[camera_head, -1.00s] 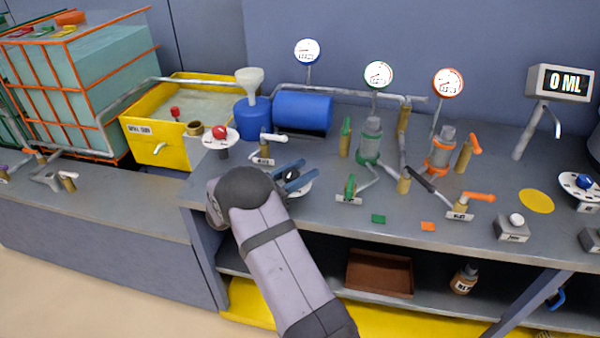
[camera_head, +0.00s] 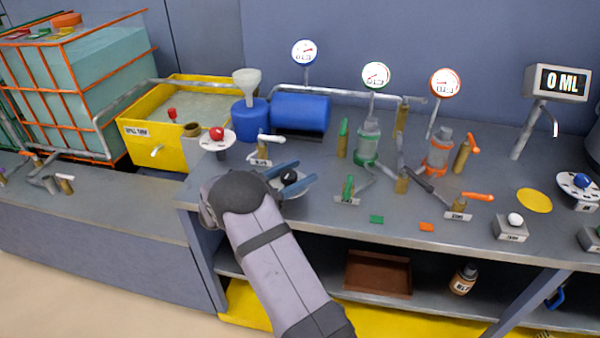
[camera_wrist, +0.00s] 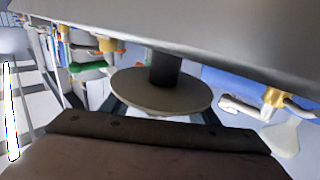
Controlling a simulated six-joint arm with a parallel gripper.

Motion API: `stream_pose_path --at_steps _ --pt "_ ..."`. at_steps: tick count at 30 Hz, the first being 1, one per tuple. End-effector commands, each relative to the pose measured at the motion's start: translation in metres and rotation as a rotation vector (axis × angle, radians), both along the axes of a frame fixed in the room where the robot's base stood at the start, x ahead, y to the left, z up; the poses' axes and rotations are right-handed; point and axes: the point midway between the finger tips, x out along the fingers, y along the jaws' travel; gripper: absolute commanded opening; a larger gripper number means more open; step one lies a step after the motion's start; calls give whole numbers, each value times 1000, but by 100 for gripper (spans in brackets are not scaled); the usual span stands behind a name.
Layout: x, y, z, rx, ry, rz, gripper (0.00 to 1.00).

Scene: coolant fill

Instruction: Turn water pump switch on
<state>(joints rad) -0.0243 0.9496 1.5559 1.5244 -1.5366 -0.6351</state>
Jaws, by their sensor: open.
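A round white dial plate (camera_head: 303,185) with a black knob (camera_head: 289,177) stands at the front left of the bench; its label is hidden, so I cannot read whether it is the water pump switch. My gripper (camera_head: 303,171) is open, its two blue fingers on either side of the black knob. I cannot tell whether they touch it. The knob is not clearly seen there.
A lever valve (camera_head: 262,150) stands just behind my gripper, and a red-knobbed dial (camera_head: 217,134) is to its left. A green-handled valve (camera_head: 348,188) stands close on the right. The blue tank (camera_head: 301,112) is at the back. The bench's front edge runs below my wrist.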

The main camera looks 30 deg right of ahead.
Motion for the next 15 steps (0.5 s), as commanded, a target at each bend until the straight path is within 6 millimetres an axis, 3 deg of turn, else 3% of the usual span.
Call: stream_pose_path --at_steps 9,15 --pt "-3 43 -1 0 -2 4 54" --pt "-4 61 0 -1 -2 2 54"
